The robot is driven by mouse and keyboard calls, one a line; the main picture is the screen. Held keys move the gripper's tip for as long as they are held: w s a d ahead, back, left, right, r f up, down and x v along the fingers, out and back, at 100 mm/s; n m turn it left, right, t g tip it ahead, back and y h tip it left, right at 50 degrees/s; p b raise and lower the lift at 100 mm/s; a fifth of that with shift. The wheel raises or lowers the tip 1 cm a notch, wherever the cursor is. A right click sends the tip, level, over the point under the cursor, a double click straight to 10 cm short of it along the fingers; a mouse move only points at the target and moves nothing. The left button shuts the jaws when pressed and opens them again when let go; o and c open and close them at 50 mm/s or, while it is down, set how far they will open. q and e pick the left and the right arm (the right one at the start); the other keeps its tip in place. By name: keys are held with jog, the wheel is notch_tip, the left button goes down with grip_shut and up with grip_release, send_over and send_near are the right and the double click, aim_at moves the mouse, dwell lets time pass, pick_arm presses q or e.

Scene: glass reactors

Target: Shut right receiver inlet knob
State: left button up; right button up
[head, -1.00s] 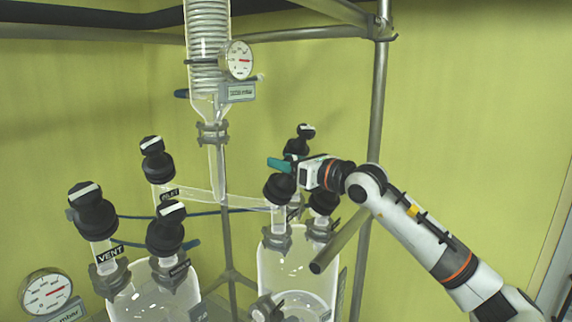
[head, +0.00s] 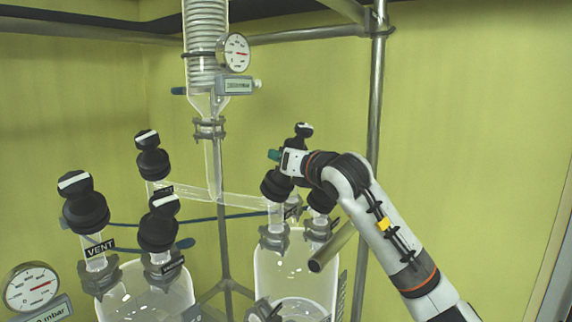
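The right receiver (head: 290,262) is a clear glass vessel with black-capped necks on top. Black knobs stand on it: one at the front left (head: 277,186), one at the right (head: 321,201) and a taller one behind (head: 303,131) with a white bar on its top. My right gripper (head: 273,155) comes in from the right, with its teal fingertips just left of the rear knob and above the front-left one. The white gripper body hides part of the rear knob's stem. Whether the fingers touch anything cannot be seen, nor whether they are open. My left gripper is out of view.
The left receiver (head: 146,299) carries several black knobs, one by a VENT label (head: 100,247). A glass condenser (head: 206,60) with a gauge (head: 236,52) hangs above. A metal post (head: 376,110) stands behind my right arm, and a slanted metal bar (head: 332,247) sticks out below it.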

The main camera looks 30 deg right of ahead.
jog(key=shift+d+m+g+h+b, duration=0.2)
jog(key=shift+m+g+h+b, duration=0.4)
jog(key=shift+m+h, duration=0.9)
jog(key=shift+s, duration=0.1)
dwell(0.3)
jog(key=o, duration=1)
jog(key=shift+s+a+f+b, duration=0.1)
jog(key=shift+s+b, duration=0.3)
jog(key=shift+b, duration=0.1)
jog(key=b+v, duration=0.4)
jog(key=v, duration=0.7)
jog(key=shift+s, duration=0.15)
